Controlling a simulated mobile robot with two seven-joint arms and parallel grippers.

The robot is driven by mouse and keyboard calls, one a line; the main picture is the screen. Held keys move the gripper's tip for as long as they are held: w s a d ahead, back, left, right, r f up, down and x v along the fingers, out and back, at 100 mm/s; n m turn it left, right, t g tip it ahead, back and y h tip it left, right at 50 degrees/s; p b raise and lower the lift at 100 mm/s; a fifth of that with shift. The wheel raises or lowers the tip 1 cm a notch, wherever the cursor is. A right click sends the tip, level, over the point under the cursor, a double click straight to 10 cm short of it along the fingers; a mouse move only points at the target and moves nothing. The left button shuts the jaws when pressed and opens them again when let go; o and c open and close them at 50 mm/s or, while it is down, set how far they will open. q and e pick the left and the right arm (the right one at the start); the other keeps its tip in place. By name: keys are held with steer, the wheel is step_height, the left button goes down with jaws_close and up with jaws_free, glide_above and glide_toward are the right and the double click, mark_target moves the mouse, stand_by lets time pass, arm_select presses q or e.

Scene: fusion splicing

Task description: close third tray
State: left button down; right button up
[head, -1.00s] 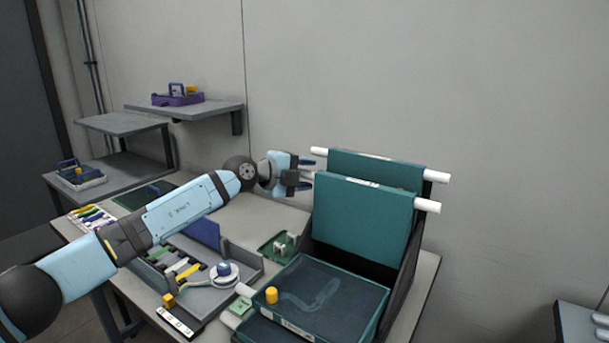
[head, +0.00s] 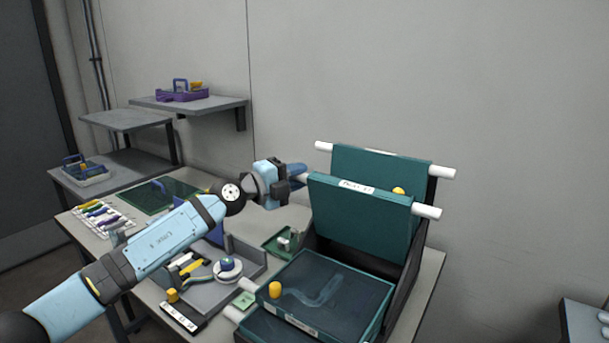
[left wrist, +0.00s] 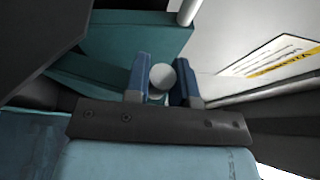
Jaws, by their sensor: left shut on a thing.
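A teal tray (head: 360,222) stands nearly upright on hinges in the dark rack, with a white label and a white rod along its top edge. Another upright teal tray (head: 380,158) stands behind it, with a gap between them. My left gripper (head: 298,176) is at the left end of the front tray's rod. In the left wrist view its blue fingers (left wrist: 163,82) are shut around the round white rod end (left wrist: 162,76). A lower tray (head: 330,295) with a clear cover lies flat in front, above another flat tray (head: 265,328). My right gripper is not seen.
A grey tool holder (head: 215,290) with a white spool (head: 228,270) stands left of the rack. A yellow knob (head: 275,289) sticks up from the flat tray. A green cutting mat (head: 160,195) lies farther left. The wall is close behind the rack.

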arm_select(q)
steer(key=shift+s+a+f+h, duration=0.25)
steer(key=shift+s+f+h, duration=0.05)
steer(key=shift+s, duration=0.15)
steer(key=shift+s+a+r, duration=0.15)
steer(key=shift+s+a, duration=0.1)
steer(key=shift+a, duration=0.05)
steer(key=s+b, duration=0.1)
steer(key=s+a+f+m+h+b, duration=0.1)
steer(key=shift+s+a+f+t+b, duration=0.1)
steer(key=shift+s+a+t+b, duration=0.2)
steer(key=shift+t+b, duration=0.1)
steer(key=c, duration=1)
jaws_free()
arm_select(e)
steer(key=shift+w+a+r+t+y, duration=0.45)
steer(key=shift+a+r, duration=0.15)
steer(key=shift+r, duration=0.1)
